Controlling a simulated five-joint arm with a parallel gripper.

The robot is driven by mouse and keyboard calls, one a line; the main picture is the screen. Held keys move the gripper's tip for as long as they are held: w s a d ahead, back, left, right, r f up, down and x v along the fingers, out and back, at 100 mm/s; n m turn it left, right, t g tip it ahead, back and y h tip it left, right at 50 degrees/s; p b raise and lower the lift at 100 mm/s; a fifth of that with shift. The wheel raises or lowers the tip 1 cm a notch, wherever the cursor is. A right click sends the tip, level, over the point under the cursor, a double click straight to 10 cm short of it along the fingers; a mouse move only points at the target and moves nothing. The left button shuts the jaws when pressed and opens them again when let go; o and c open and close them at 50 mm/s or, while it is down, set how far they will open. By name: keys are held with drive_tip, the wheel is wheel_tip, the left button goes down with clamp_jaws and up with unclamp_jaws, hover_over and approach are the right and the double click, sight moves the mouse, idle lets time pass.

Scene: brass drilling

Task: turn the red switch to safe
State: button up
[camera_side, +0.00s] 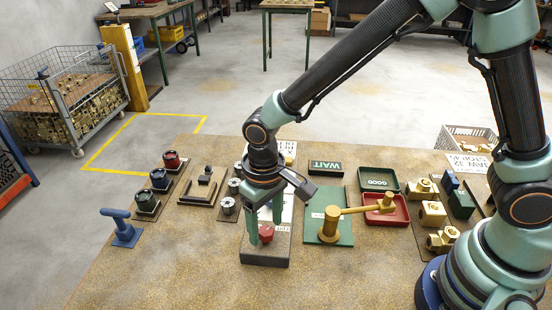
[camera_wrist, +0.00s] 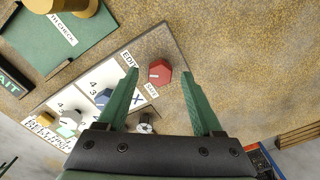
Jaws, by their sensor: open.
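The red switch (camera_side: 266,234) is a faceted knob at the near end of a white-topped grey panel (camera_side: 265,256). In the wrist view the red switch (camera_wrist: 159,70) has a white mark on its left part. A label reading like EDIT is beside it to the left, and another small label, too blurred to read surely, is below it. My gripper (camera_side: 265,229) points down at the knob with its fingers apart, one on each side. In the wrist view the gripper (camera_wrist: 160,73) has the knob between its green fingertips, with gaps showing. Touch cannot be told.
A blue knob (camera_wrist: 104,97) and a pale knob (camera_wrist: 70,121) are further along the panel. A green mat (camera_side: 340,238) with a brass hammer-like piece (camera_side: 331,224) lies right. A blue stand (camera_side: 123,228) is at left. The near tabletop is clear.

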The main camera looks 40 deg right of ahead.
drive_tip(key=shift+f, duration=0.4)
clamp_jaws()
drive_tip(key=n, duration=0.7)
drive_tip(key=shift+r, duration=0.1)
drive_tip(key=n, duration=0.6)
drive_tip(key=shift+n, duration=0.4)
idle(0.5)
